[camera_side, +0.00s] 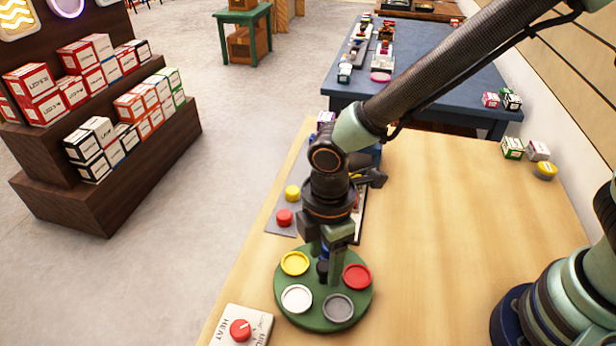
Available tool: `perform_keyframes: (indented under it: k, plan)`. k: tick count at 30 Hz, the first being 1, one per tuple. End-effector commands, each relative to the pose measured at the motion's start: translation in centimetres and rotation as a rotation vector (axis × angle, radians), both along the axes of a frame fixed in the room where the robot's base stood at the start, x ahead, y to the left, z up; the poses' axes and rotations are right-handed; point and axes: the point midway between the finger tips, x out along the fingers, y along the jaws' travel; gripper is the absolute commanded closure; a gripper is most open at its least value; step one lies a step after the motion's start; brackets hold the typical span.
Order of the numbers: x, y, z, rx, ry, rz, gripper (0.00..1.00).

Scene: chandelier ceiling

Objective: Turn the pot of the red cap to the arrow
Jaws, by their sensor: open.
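A round green turntable (323,313) lies on the wooden table. It carries pots with a red cap (357,277) on the right, a yellow cap (294,263) at upper left, a white cap (297,298) at lower left and a grey cap (338,307) at lower right. My gripper (328,270) points down over the turntable's middle, between the yellow and red caps, with its jaws open. A small dark post (322,270) stands by the fingers; I cannot tell whether they touch it. I cannot make out an arrow.
A white panel with a red knob (240,330), marked HEAT, sits at the front left. A grey board with a yellow button (292,193) and a red button (284,217) lies behind the turntable. Small boxes (513,148) stand at the back right. The wooden table's right middle is clear.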

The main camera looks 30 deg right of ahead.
Motion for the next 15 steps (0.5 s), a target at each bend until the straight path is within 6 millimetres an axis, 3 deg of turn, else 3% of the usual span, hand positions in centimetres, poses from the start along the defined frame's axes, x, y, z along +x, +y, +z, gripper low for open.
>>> perform_keyframes:
  k: [2,6,7,15]
  plan:
    - [0.0,0.0,0.02,0.0,0.0,0.0,0.38]
    - [0.0,0.0,0.03,0.0,0.0,0.0,0.91]
    - [0.0,0.0,0.04,0.0,0.0,0.0,1.0]
    - [-0.01,0.01,0.06,0.0,0.0,0.0,1.0]
